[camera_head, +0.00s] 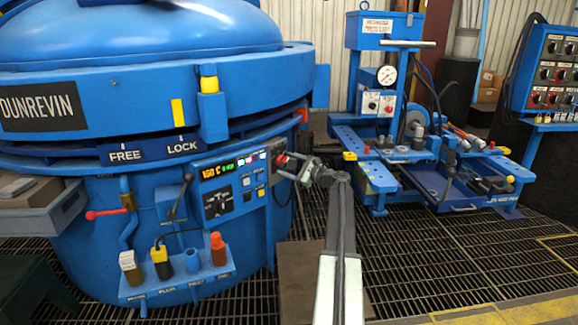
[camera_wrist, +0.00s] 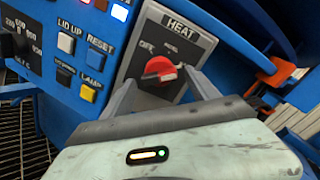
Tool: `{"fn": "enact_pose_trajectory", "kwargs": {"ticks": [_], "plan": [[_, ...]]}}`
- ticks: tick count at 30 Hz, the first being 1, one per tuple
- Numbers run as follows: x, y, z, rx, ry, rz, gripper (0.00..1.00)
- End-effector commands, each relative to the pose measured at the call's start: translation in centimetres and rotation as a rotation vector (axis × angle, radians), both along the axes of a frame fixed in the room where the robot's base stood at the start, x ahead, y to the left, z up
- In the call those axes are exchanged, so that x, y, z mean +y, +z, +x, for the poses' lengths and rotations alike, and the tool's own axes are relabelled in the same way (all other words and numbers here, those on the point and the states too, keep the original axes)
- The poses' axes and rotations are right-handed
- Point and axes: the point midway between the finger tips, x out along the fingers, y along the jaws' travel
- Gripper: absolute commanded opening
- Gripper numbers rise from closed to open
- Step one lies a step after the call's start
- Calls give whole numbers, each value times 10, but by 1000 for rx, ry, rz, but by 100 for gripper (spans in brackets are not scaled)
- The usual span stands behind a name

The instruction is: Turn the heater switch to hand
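The heater switch is a red knob (camera_wrist: 160,68) on a grey plate (camera_wrist: 196,40) marked HEAT, with small position labels above the knob. The label left of centre looks like OFF; the other is too small to read surely. Which position the knob points to is unclear. In the head view the red knob (camera_head: 281,161) sits at the right end of the furnace's control panel. My gripper (camera_wrist: 161,84) is open, with one finger on each side of the knob's lower part and gaps visible. It also shows in the head view (camera_head: 294,168), reaching the panel from the right.
Left of the plate are push buttons: LID UP (camera_wrist: 66,42), RESET (camera_wrist: 101,51) and a yellow LAMP button (camera_wrist: 83,92). A black dial (camera_head: 218,202) and a lit display (camera_head: 217,169) are on the same panel. An orange part (camera_wrist: 278,72) stands out at right.

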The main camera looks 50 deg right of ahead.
Motion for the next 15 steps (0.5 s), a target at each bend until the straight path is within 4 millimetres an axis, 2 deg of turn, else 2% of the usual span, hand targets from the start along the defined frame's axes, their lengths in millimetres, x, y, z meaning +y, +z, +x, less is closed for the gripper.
{"fn": "enact_pose_trajectory", "kwargs": {"ticks": [8,11,15], "plan": [[-1,0,-6,0,-2,0,69],[-2,0,-20,0,-2,0,69],[-5,0,-47,0,-4,0,69]]}}
